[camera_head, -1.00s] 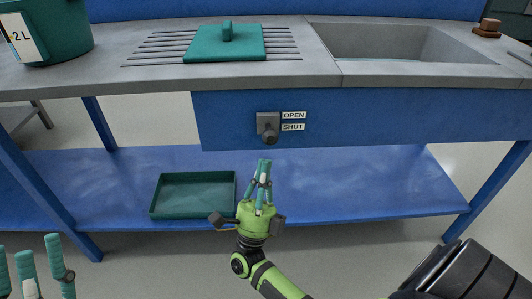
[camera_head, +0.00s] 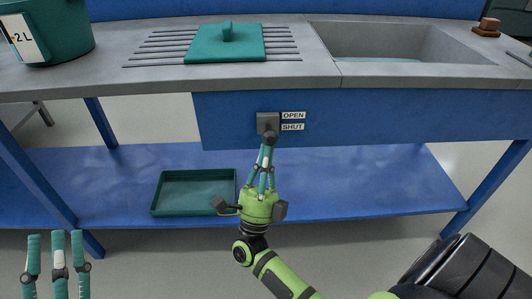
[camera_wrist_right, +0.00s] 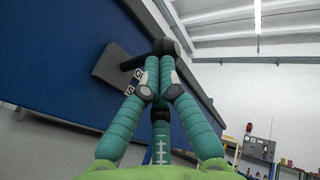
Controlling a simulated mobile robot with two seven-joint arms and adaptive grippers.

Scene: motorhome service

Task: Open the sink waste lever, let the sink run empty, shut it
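The sink waste lever (camera_head: 268,137) is a dark knob on a grey mount on the blue front panel. The knob hangs low, beside the SHUT label (camera_head: 293,127) and below the OPEN label (camera_head: 293,115). My right gripper (camera_head: 266,149) comes from below with its teal fingertips together at the underside of the knob. In the right wrist view the knob (camera_wrist_right: 166,46) is just beyond the closed fingertips (camera_wrist_right: 153,66); contact looks likely. The sink (camera_head: 400,42) has a thin pale teal strip low inside, possibly water. My left gripper (camera_head: 58,238) is open and empty, lower left.
A green lid (camera_head: 225,45) lies on the ribbed drainer, and a green 2 L pot (camera_head: 65,30) stands at the left. A brown block (camera_head: 488,27) is behind the sink. A green tray (camera_head: 160,210) sits on the lower blue shelf, whose right part is clear.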

